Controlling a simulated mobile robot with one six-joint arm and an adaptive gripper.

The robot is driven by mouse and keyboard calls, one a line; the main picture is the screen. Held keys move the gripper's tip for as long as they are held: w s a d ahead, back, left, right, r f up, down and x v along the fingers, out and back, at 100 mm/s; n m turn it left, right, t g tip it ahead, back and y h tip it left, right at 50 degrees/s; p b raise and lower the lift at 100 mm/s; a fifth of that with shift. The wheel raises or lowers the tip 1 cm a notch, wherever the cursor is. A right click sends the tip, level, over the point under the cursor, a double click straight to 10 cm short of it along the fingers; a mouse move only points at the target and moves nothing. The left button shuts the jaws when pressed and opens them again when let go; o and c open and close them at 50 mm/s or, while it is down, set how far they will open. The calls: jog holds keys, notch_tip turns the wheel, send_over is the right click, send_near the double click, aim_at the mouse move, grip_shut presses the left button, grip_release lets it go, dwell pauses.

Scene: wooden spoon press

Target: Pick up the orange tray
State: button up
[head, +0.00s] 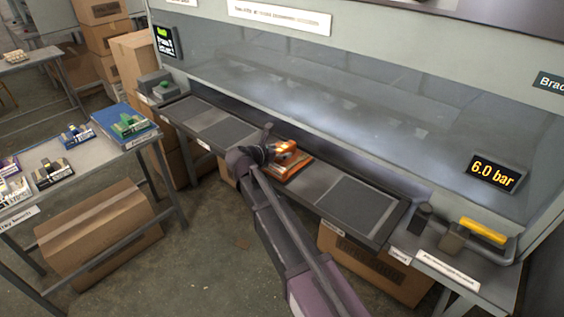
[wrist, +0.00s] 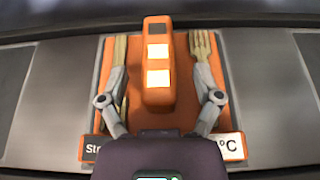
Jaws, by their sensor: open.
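The orange tray (wrist: 186,100) lies on the dark bench strip, and it also shows in the head view (head: 296,167), partly hidden by my arm. An upright-looking orange block (wrist: 158,98) with lit panels stands along its middle. A wooden fork (wrist: 206,58) lies on the tray's right side. Another wooden utensil (wrist: 119,50) lies on the left, mostly hidden by a finger. My gripper (wrist: 160,72) is open over the tray, with one finger on each side of the block and gaps between. It also shows in the head view (head: 268,147). Finger contact cannot be told.
Grey plates (head: 352,203) lie along the bench strip on both sides of the tray. A glass-fronted machine wall (head: 330,95) rises behind. A yellow-handled tool (head: 483,231) is at the right.

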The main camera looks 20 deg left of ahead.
aim_at(280, 150)
dwell(0.4)
grip_shut()
jog(key=shift+r, duration=0.15)
notch_tip(280, 150, up, 4)
jog(key=p, duration=0.4)
jog(key=s+a+p, duration=0.1)
jog(key=s+a, duration=0.8)
jog(key=s, duration=0.3)
jog(key=shift+s+a+r, duration=0.35)
jog(key=shift+a+r, duration=0.05)
